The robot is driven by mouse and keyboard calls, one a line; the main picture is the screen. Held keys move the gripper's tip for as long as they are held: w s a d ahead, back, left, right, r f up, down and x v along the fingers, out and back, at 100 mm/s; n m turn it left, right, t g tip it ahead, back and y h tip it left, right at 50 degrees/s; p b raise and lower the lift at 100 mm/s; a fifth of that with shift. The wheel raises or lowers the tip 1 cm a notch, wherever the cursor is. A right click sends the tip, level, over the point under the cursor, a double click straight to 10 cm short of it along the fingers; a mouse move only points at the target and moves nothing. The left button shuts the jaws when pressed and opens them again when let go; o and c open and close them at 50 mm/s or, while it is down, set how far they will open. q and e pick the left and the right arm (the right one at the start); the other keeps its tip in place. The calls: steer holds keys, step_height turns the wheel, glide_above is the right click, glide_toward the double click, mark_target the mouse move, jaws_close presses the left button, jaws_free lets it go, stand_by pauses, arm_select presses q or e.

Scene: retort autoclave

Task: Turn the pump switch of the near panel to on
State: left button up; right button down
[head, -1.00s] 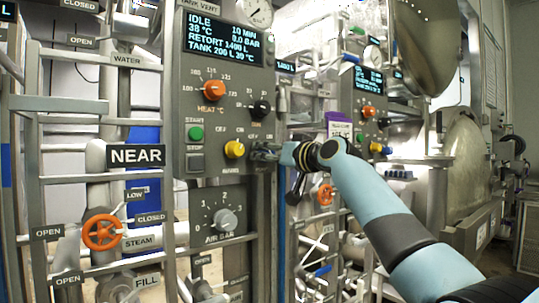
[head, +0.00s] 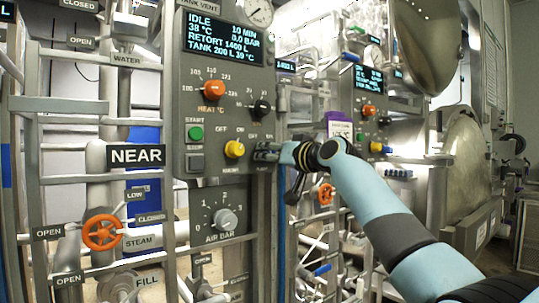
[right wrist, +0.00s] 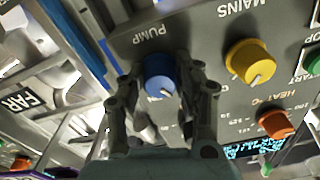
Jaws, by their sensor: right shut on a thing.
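The near panel (head: 222,170) is grey, with a lit display, dials and knobs, and a NEAR sign beside it. The blue pump switch (right wrist: 160,72) shows under the label PUMP in the right wrist view, which looks upside down. My right gripper (right wrist: 160,84) is shut on the blue knob, one finger on each side. The knob has a pale pointer mark on its face, partly between the fingers. In the head view my right gripper (head: 268,152) reaches the panel's lower right and hides the knob. My left gripper is not in view.
The yellow mains switch (head: 234,149) sits close beside the gripper, with the orange heat knob (head: 213,90) and green start button (head: 196,133) above. A second panel (head: 368,115) stands farther right. Pipes and an orange valve wheel (head: 102,232) are at the left.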

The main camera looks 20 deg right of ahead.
steer(key=m+p, duration=0.4)
steer(key=m, duration=0.1)
steer(key=shift+r, duration=0.2)
steer(key=m+p, duration=0.2)
steer(key=m, duration=0.1)
steer(key=shift+m, duration=0.3)
steer(key=shift+f+m+p, duration=0.15)
steer(key=shift+m+p, duration=0.8)
steer(key=shift+m, duration=0.45)
steer(key=c, duration=0.9)
jaws_free()
steer(key=shift+d, duration=0.1)
steer(key=shift+c, duration=0.2)
